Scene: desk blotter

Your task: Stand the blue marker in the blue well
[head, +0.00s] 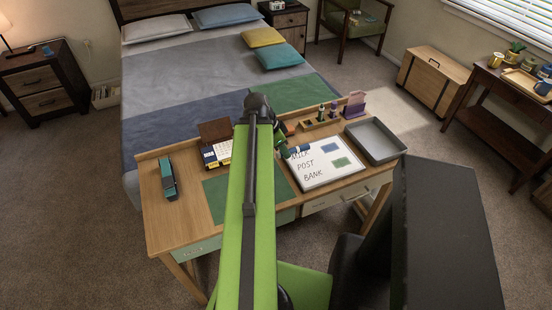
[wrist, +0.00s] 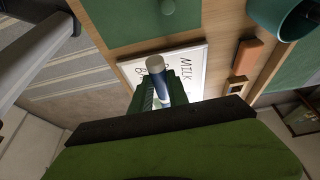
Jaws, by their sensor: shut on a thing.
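The blue marker (wrist: 158,80), with a pale end, is held between the green fingers of my gripper (wrist: 165,92). In the head view the marker (head: 300,149) lies tilted nearly flat in my gripper (head: 284,147), over the top left of the whiteboard (head: 320,177). A wooden marker block (head: 312,126) stands at the desk's back, beyond my gripper; it holds upright dark markers (head: 321,113). The blue well cannot be made out at this size.
An orange block (wrist: 248,54) and a teal cup (wrist: 282,22) show in the wrist view. On the desk are a grey tray (head: 378,151), a purple holder (head: 355,104), a calendar (head: 218,153) and a teal stapler (head: 168,180). The green blotter (head: 215,197) is largely clear.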

